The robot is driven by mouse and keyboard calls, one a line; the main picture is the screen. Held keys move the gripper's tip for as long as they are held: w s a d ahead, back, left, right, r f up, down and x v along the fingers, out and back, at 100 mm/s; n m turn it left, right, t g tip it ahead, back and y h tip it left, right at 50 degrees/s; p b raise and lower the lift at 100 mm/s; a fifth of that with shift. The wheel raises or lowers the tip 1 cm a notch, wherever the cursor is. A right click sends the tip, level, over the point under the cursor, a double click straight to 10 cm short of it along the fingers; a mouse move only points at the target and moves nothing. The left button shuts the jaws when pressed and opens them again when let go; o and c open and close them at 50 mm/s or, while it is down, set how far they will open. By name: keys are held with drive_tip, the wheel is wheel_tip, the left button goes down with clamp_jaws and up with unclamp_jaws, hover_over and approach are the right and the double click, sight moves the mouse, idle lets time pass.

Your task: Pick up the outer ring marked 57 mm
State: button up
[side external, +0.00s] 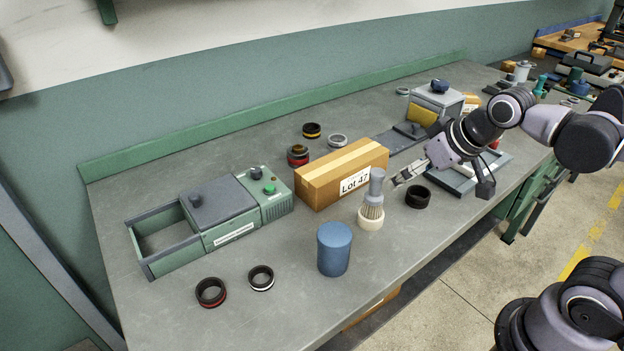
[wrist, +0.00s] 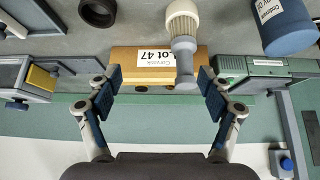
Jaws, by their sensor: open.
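Several rings lie on the bench, and I cannot read a 57 mm mark on any of them. In the side view, a black ring with a red band (side external: 211,292) and a black ring with a white band (side external: 261,278) lie at the front left. A plain dark ring (side external: 418,197) lies right of the brush; a dark ring also shows in the wrist view (wrist: 97,12). A red-and-black ring (side external: 297,155), a yellow-and-black ring (side external: 311,130) and a silver ring (side external: 338,140) lie behind the box. My gripper (side external: 398,176) is open and empty above the bench; its fingers show in the wrist view (wrist: 159,95).
A cardboard box labelled Lot 47 (side external: 342,174) stands mid-bench, with an upright brush (side external: 371,210) and blue cylinder (side external: 334,250) before it. A green-grey machine with an open-topped tray (side external: 222,212) stands left. A grey tray frame (side external: 470,180) lies under my arm. The front-left bench is mostly clear.

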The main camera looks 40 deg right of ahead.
drive_tip(key=w+d+r, duration=0.2)
drive_tip(key=w+r, duration=0.2)
drive_tip(key=w, duration=0.5)
drive_tip(key=m+g, duration=0.1)
drive_tip(key=g, duration=0.1)
hover_over(339, 138)
drive_tip(key=s+a, duration=0.2)
drive_tip(key=s, duration=0.2)
wheel_tip(339, 138, down, 11)
drive_tip(key=shift+d+r, duration=0.1)
drive_tip(key=shift+r, duration=0.05)
drive_tip(key=shift+s+x, duration=0.15)
drive_tip(key=shift+x, duration=1.3)
drive_tip(key=shift+s+x, duration=0.2)
drive_tip(key=shift+x, duration=1.25)
drive_tip(key=c, duration=1.4)
